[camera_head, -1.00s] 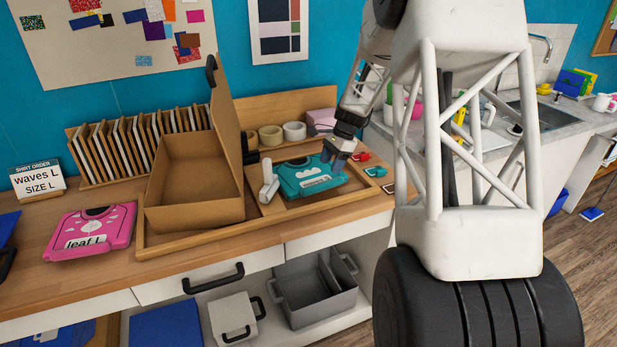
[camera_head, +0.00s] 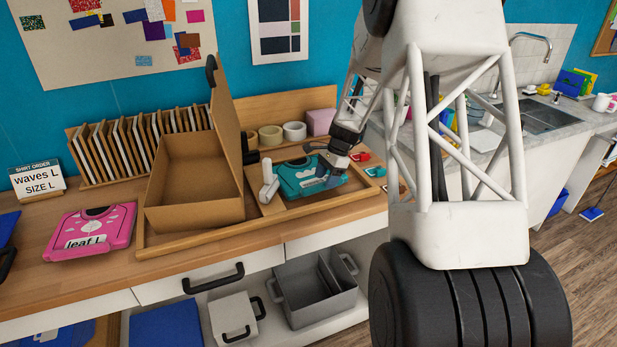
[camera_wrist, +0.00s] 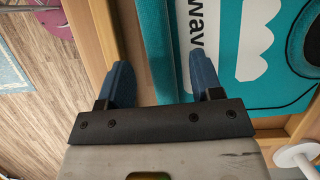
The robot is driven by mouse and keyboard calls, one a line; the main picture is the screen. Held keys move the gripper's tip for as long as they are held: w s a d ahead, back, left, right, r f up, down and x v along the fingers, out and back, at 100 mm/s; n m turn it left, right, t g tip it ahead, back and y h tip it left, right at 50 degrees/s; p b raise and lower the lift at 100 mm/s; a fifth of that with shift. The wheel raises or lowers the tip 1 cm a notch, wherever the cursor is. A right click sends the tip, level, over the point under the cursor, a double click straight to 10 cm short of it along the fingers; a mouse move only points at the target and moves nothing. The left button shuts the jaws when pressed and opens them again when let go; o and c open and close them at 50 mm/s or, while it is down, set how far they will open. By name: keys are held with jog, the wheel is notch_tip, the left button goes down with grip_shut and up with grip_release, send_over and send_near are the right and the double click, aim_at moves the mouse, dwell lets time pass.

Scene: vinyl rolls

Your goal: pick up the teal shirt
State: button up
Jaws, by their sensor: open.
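The teal shirt (camera_head: 292,182) is a folded piece with a white wave print and a label, lying in the right part of the wooden tray on the counter. My gripper (camera_head: 330,170) is at the shirt's right side and hides part of it. In the wrist view the blue fingers of my gripper (camera_wrist: 163,82) are apart with nothing clamped. The right finger overlaps the teal shirt (camera_wrist: 235,90) next to its "wav" lettering, and the left finger is over the wooden tray's edge. A teal strip shows between the fingers. Whether the fingers touch the shirt I cannot tell.
An open cardboard box (camera_head: 195,180) stands in the tray's left part. A white upright object (camera_head: 268,182) is just left of the shirt. Tape rolls (camera_head: 294,131) stand behind.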

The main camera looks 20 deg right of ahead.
jog(key=shift+a+f, duration=0.25)
jog(key=shift+f, duration=0.35)
jog(key=shift+c, duration=0.4)
jog(key=c, duration=1)
jog(key=shift+r, duration=0.1)
jog(key=shift+d+r, duration=0.55)
jog(key=shift+d, duration=0.1)
jog(key=w+d+r, duration=0.1)
jog(key=d+r, duration=0.5)
jog(key=d, duration=0.6)
jog(key=shift+d+r, duration=0.35)
jog(key=shift+r, duration=0.05)
